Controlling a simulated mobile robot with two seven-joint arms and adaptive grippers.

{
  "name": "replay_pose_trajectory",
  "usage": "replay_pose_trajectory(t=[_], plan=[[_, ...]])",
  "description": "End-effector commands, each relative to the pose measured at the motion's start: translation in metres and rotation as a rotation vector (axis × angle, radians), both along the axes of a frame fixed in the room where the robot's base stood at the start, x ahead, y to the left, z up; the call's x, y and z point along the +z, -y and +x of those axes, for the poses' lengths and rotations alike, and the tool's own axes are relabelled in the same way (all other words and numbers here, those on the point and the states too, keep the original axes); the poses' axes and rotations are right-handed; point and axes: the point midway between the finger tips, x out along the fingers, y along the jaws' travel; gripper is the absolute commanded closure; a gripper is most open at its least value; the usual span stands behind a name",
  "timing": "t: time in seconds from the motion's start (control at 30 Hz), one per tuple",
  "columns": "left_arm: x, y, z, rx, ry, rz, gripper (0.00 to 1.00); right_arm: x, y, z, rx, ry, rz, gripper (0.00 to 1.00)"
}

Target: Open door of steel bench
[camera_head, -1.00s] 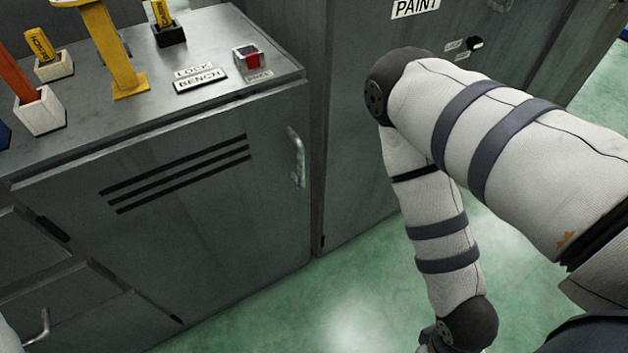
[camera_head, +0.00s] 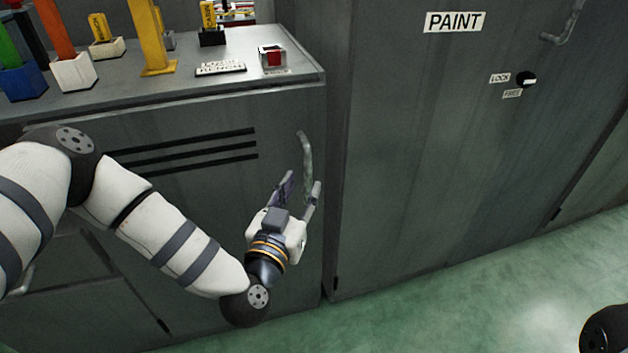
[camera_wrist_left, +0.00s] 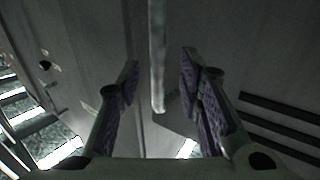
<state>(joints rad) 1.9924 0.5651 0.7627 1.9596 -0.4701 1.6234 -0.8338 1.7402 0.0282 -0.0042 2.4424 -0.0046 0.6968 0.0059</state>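The steel bench (camera_head: 90,105) stands at the left in the head view, and its door (camera_head: 200,185) with dark vent slots is shut. The door's upright handle (camera_head: 305,155) is near the door's right edge. My left gripper (camera_head: 301,187) is open at the lower part of the handle. In the left wrist view the handle (camera_wrist_left: 157,70) runs between the two spread fingers (camera_wrist_left: 159,82), with a gap on each side. My right gripper is not in view; a dark piece of my right arm shows at the bottom right corner.
A red switch (camera_head: 272,57) and a label plate (camera_head: 220,69) are on the bench top. Several coloured tools stand in blocks there. A tall cabinet marked PAINT (camera_head: 455,22) stands close at the right. The green floor (camera_head: 450,290) in front is clear.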

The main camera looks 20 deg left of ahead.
Motion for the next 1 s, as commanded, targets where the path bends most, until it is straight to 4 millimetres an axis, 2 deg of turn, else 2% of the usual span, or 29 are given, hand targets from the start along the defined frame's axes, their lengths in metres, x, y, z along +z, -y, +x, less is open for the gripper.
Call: replay_pose_trajectory(t=[0.1,0.2,0.53,0.67,0.7,1.0], plan=[[-0.002,-0.001,0.024,0.002,-0.001,0.001,0.67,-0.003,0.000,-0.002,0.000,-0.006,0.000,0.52],[-0.002,0.000,0.036,-0.001,-0.003,0.000,0.67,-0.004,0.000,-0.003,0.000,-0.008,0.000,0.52],[-0.001,0.001,0.043,-0.002,-0.004,0.000,0.67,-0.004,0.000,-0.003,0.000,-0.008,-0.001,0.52],[-0.001,0.001,0.042,-0.002,-0.004,0.000,0.96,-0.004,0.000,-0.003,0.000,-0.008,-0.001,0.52],[-0.001,0.001,0.042,-0.002,-0.004,0.000,1.00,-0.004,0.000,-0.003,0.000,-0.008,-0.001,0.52],[-0.001,0.002,0.041,-0.010,-0.004,0.000,1.00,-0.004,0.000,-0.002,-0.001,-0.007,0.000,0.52]])
